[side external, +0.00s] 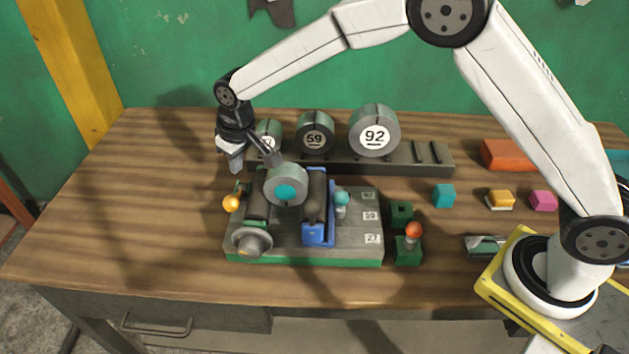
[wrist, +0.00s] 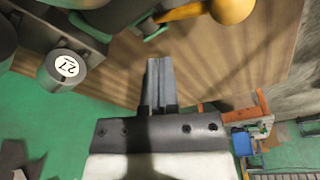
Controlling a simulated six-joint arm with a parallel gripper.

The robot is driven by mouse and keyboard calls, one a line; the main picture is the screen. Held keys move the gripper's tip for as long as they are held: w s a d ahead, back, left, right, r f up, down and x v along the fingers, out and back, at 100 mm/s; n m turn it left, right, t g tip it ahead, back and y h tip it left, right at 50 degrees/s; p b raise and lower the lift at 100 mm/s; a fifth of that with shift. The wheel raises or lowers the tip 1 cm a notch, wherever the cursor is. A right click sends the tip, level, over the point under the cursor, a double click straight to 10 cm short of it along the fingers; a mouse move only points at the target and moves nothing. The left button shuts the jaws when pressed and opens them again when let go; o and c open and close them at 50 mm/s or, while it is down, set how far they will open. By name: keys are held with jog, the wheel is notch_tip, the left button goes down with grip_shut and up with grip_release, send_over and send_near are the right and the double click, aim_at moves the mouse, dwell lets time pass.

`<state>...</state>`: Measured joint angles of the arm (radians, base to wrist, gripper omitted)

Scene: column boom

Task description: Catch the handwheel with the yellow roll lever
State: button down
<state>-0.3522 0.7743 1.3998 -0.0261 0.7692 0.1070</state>
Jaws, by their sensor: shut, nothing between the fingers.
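The yellow roll lever's ball knob (side external: 232,203) sticks out at the left of the grey and green machine (side external: 350,240). It also shows in the wrist view (wrist: 232,9) at the top edge, on an orange-yellow arm. The grey handwheel (side external: 252,241) is at the machine's front left corner; I cannot make it out in the wrist view. My gripper (side external: 236,164) points down above and behind the yellow knob, apart from it. Its two fingers (wrist: 160,82) are together and empty in the wrist view.
A roll with a teal centre (side external: 286,187) sits on the machine, beside a blue block (side external: 317,232). A rack (side external: 350,158) behind holds rolls, with 59 and 92 readable. A red-knob lever (side external: 413,231) stands right. The table left of the machine is clear.

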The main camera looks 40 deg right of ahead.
notch_tip(320, 180, up, 7)
jog(key=w+d, duration=0.1)
jog(key=shift+w+d, duration=0.2)
jog(key=shift+d, duration=0.05)
dwell(0.6)
jog(key=shift+m, duration=0.8)
jog(key=s+d, duration=0.4)
jog(key=s+d+f, duration=0.1)
jog(key=s+d, duration=0.3)
jog(key=s+d+f, duration=0.1)
jog(key=s+d, duration=0.3)
jog(key=shift+s+d+f, duration=0.1)
jog(key=shift+s+f, duration=0.05)
jog(key=shift+s, duration=0.25)
jog(key=s+d+f, duration=0.1)
jog(key=s+d, duration=0.2)
jog(key=s, duration=0.4)
jog(key=s+d+f+m, duration=0.1)
jog(key=s+d+f, duration=0.1)
jog(key=s, duration=0.5)
jog(key=shift+s+d+f+h, duration=0.3)
jog(key=shift+s+d, duration=0.05)
jog(key=shift+d, duration=0.1)
